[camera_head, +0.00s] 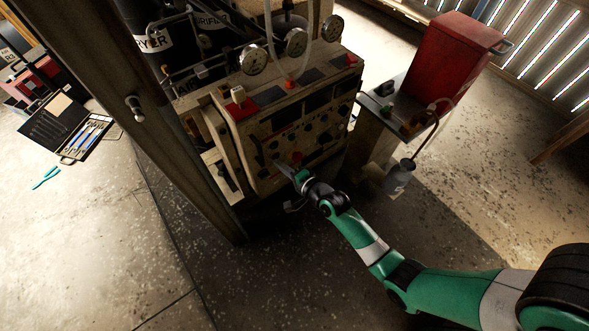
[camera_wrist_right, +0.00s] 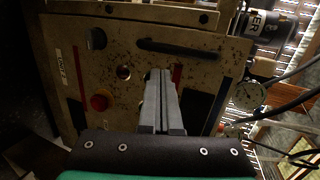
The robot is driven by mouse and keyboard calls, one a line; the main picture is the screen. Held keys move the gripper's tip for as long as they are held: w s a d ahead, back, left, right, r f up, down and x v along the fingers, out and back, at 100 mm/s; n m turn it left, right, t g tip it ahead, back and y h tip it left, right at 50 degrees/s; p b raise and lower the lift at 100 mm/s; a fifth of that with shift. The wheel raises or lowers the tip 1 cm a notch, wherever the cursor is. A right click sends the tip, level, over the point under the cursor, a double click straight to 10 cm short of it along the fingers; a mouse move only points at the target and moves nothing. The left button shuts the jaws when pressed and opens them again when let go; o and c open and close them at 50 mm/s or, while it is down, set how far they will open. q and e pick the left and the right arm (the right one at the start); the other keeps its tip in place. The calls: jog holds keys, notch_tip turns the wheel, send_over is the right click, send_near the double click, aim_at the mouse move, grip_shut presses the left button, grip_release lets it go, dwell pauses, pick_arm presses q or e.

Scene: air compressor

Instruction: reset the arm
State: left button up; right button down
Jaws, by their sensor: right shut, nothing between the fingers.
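My right gripper (camera_head: 283,168) is in front of the lower part of the compressor's beige control panel (camera_head: 262,135). In the right wrist view its two grey fingers (camera_wrist_right: 162,78) are together, with nothing between them, and point at the rusty panel (camera_wrist_right: 120,45). I cannot tell whether the tips touch the panel. A red button (camera_wrist_right: 101,102) is left of the fingers, and a dark knob (camera_wrist_right: 96,39) is at upper left. A dark horizontal handle (camera_wrist_right: 180,50) lies just beyond the tips. My left gripper is not in view.
Round gauges (camera_head: 254,60) stand on top of the panel. A red box (camera_head: 452,58) sits on a stand to the right, with a small canister (camera_head: 398,178) beside it. A wooden post (camera_head: 175,150) rises at left. An open tool case (camera_head: 80,128) lies on the floor.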

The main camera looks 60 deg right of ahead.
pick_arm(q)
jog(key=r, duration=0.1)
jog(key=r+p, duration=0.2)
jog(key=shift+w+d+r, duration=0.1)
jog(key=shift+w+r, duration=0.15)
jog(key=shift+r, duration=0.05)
pick_arm(e)
jog(key=v, duration=0.5)
jog(key=shift+s+a+r, duration=0.2)
jog(key=shift+a+r, duration=0.05)
jog(key=shift+r, duration=0.2)
